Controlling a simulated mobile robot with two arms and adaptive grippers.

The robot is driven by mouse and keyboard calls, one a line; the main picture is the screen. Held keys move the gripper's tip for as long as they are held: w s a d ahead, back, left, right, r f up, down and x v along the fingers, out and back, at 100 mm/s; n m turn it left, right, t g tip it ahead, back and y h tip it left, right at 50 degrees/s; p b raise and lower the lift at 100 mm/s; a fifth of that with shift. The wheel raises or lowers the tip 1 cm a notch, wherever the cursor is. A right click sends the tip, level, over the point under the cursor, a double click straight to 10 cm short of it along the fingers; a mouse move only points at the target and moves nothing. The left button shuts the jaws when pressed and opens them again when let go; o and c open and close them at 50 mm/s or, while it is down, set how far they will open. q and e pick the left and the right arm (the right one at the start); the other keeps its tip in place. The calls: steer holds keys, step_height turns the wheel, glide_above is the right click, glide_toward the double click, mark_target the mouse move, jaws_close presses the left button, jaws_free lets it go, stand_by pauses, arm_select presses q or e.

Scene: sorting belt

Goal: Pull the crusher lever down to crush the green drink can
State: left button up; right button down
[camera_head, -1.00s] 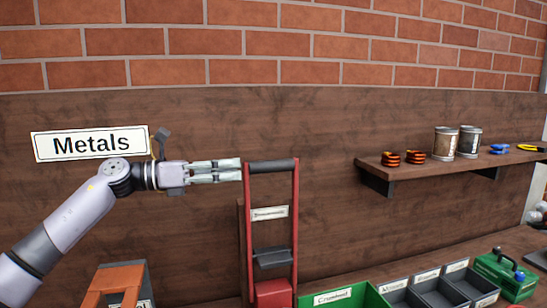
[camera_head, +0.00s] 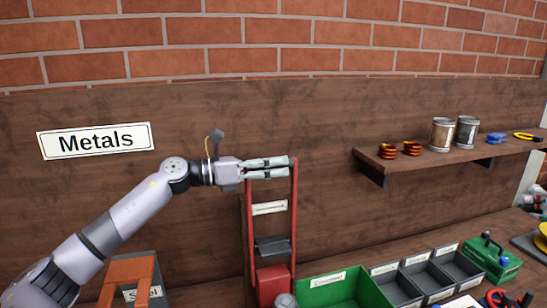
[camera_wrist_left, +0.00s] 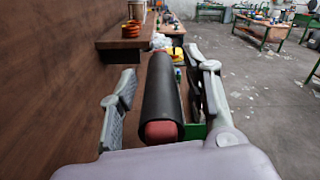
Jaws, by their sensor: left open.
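The crusher (camera_head: 249,225) is a tall red frame against the brown wall panel. Its lever's black grip (camera_wrist_left: 160,100) with a red end shows in the left wrist view. My left gripper (camera_head: 292,167) is at the top of the frame, level with the grip and covering most of it in the head view. In the left wrist view the fingers of my left gripper (camera_wrist_left: 167,78) are apart, one on each side of the grip, with gaps visible. A red block (camera_head: 270,283) sits low in the frame. I cannot make out the green can. My right gripper is not in view.
A green bin (camera_head: 345,290) and several grey bins (camera_head: 415,277) stand right of the crusher. A shelf (camera_head: 400,160) with tins and copper coils is on the wall at right. An orange-fronted container (camera_head: 125,280) is at lower left.

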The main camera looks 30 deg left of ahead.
arm_select(q)
steer(key=shift+d, duration=0.1)
steer(key=shift+c, duration=0.3)
jaws_close()
stand_by(0.6)
